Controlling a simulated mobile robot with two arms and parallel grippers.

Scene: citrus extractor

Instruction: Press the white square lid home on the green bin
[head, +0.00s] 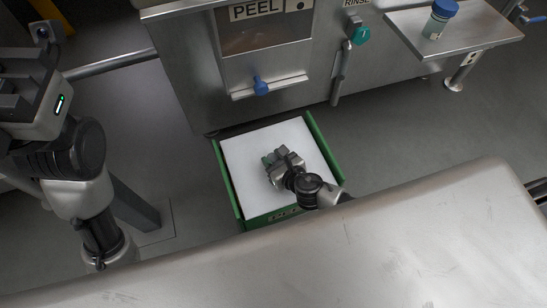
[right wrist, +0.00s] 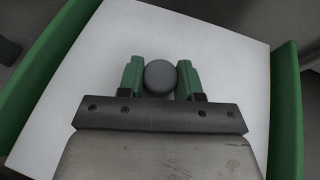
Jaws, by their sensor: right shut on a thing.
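The white square lid (head: 250,160) lies at the mouth of the green bin (head: 226,186), between its side walls. It fills most of the right wrist view (right wrist: 215,60), with green walls on both sides. I cannot tell whether it sits fully down or a little high. My right gripper (head: 275,164) is over the lid's middle. Its green fingers in the right wrist view (right wrist: 160,80) are shut on a dark round knob (right wrist: 160,75) on the lid. My left gripper (head: 22,95) is at the far left, away from the bin; its jaws are unclear.
A steel machine with a PEEL panel (head: 262,60) and a blue knob (head: 260,86) stands behind the bin. A side shelf (head: 480,40) holds a blue-capped jar (head: 438,20). A steel surface (head: 400,245) spans the front. Floor is clear left of the bin.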

